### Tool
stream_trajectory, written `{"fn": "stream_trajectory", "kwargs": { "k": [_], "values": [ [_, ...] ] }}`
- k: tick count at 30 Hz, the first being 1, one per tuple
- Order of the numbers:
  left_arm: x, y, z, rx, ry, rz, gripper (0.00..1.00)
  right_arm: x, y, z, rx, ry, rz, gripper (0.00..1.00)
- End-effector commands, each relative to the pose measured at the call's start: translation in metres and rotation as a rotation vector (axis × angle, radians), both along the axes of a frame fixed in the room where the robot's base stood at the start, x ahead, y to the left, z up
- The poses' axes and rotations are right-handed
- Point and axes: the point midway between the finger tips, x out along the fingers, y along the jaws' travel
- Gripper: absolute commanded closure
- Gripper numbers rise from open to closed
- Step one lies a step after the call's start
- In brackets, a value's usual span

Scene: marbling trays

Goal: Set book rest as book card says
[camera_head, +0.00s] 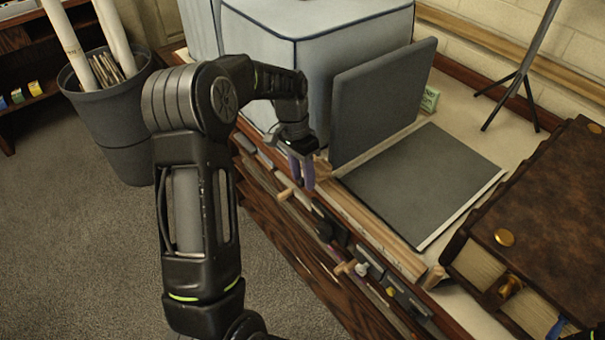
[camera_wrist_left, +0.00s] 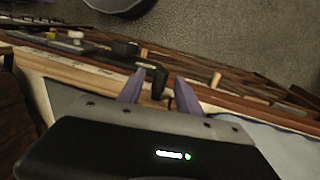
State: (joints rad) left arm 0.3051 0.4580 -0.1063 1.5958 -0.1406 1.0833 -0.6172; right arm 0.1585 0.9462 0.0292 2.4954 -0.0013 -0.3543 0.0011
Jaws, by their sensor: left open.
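The book rest has a dark grey panel standing up steeply (camera_head: 382,100) and a flat grey panel (camera_head: 425,180) in front of it, with a wooden strip (camera_head: 378,228) along the near edge. A small green card (camera_head: 429,99), likely the book card, stands behind the upright panel; its writing is too small to read. My left gripper (camera_head: 302,172) is open with purple fingers, near the left end of the wooden strip at the bench's front edge. In the left wrist view the fingers (camera_wrist_left: 158,94) are apart with nothing clearly held between them.
A thick brown book with brass fittings (camera_head: 550,205) lies right of the rest. A pale blue covered box (camera_head: 320,50) stands behind my left gripper. Tools and wooden pegs (camera_head: 344,267) line the bench front. A dark bin (camera_head: 120,115) stands on the floor. A tripod (camera_head: 520,80) stands behind.

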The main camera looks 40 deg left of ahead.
Motion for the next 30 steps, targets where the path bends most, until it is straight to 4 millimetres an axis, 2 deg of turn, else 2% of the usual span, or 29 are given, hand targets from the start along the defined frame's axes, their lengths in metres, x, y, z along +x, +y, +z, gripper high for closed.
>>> {"fn": "stream_trajectory", "kwargs": {
  "k": [3,18,30],
  "values": [
    [0.0001,0.0,0.0001,0.0,0.0,0.0,0.6,0.0,0.0,-0.0001,0.0,0.0,0.0,0.64],
    [0.0002,0.0001,0.0005,0.0,0.0,0.0,1.0,0.0,0.0,-0.0001,0.0,0.0,0.0,0.64],
    [0.0004,0.0002,0.0005,0.001,-0.001,0.0,1.0,0.0,0.0,0.0,0.0,0.0,0.0,0.64]
  ]
}}
